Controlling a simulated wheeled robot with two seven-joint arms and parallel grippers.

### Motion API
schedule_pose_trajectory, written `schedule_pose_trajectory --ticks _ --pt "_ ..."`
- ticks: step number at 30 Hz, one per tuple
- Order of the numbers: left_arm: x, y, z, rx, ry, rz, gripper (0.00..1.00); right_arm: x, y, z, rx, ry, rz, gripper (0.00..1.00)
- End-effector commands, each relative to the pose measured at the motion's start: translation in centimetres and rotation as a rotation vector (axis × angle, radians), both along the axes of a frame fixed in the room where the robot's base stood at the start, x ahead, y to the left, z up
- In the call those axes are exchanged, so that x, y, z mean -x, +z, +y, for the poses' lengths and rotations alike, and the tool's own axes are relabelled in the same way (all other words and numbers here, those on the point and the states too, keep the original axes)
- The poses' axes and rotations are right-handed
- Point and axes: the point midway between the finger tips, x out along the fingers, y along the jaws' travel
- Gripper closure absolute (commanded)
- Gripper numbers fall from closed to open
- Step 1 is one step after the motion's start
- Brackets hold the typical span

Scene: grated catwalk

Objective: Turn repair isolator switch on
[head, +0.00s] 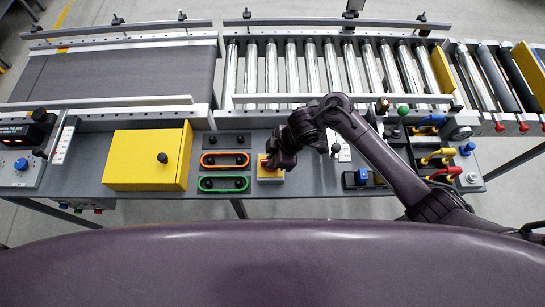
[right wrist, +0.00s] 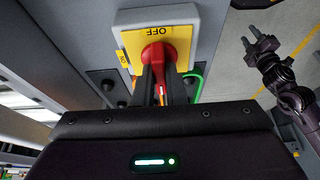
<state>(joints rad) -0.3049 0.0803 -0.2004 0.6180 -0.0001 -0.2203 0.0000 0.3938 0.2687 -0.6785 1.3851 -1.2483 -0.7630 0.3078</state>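The isolator switch is a yellow plate (head: 270,178) on the grey front panel in the head view, mostly under my right gripper (head: 270,164). In the right wrist view its yellow face (right wrist: 179,42) carries a red knob (right wrist: 157,53) and the word OFF, upside down. My right gripper's dark fingers (right wrist: 159,85) stand close on both sides of the knob's red grip and appear shut on it. The knob's far side is hidden. My left gripper (right wrist: 261,46) shows in the right wrist view, its fingers apart and empty; it is not in the head view.
A yellow box (head: 140,160) and orange (head: 225,159) and green (head: 223,184) slotted handles sit left of the switch. A blue-topped block (head: 361,177) and coloured-handled levers (head: 437,157) are to the right. Conveyor rollers (head: 310,70) run behind.

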Motion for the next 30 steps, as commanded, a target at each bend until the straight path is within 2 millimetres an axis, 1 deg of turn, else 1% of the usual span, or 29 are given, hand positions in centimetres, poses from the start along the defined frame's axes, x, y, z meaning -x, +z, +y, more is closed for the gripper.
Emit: schedule_pose_trajectory --ticks 8,14,20,30 --pt "0.0 0.2 0.0 0.0 0.0 0.001 0.64 0.0 0.1 0.0 0.0 -0.013 -0.001 1.0" --pt "-0.4 1.2 0.0 0.0 0.0 -0.005 0.64 0.1 0.3 0.0 0.0 -0.083 0.0 1.0" --pt "-0.7 2.9 0.0 0.001 0.0 -0.009 0.64 0.2 0.5 0.0 0.0 -0.227 0.001 1.0" --pt "-0.7 5.4 0.0 0.001 0.0 -0.01 0.64 0.4 0.4 0.1 -0.001 -0.548 0.001 1.0"
